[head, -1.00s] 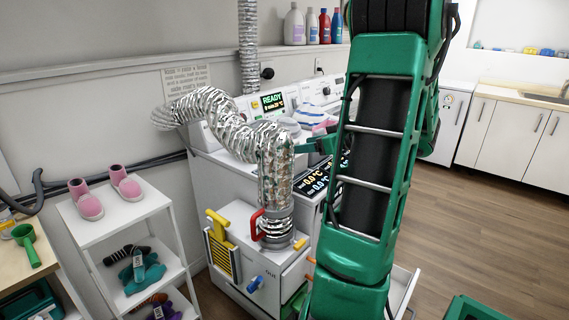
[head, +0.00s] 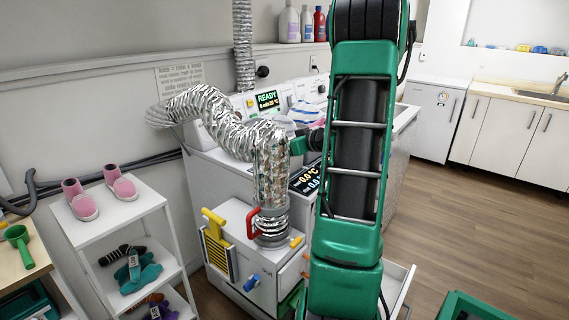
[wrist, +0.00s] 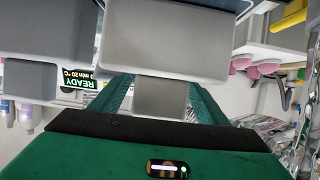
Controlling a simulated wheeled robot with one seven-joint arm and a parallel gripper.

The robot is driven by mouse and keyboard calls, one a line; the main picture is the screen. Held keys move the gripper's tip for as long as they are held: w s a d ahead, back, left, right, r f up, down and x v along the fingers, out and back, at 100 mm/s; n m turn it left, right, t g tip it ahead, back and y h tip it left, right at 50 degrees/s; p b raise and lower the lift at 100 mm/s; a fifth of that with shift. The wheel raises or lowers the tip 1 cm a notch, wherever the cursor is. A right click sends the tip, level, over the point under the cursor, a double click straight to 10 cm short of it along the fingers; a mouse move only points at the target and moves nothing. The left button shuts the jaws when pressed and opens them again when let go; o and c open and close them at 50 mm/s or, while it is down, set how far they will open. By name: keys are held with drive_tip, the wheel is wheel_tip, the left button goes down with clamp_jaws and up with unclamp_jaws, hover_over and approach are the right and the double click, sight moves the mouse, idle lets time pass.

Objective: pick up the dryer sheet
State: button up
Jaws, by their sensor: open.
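I cannot make out the dryer sheet for certain in either view. Folded white, blue and pink cloths (head: 305,115) lie on the white machine behind my arm in the head view, partly hidden by it. My gripper (wrist: 160,95) is open in the wrist view, its green fingers reaching forward with plain grey blocks in front of and between them. I see nothing held. In the head view only a green part of it shows left of my arm, close to the machine top; its fingertips are hidden.
A silver foil duct (head: 270,175) rises from a white box (head: 250,260) with a red handle (head: 253,222). A white rack (head: 118,215) holds pink shoes (head: 120,184). A green bin (head: 470,307) stands at lower right. The wooden floor (head: 480,200) at right is open.

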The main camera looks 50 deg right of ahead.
drive_tip(key=c, duration=1.1)
drive_tip(key=shift+r, duration=0.1)
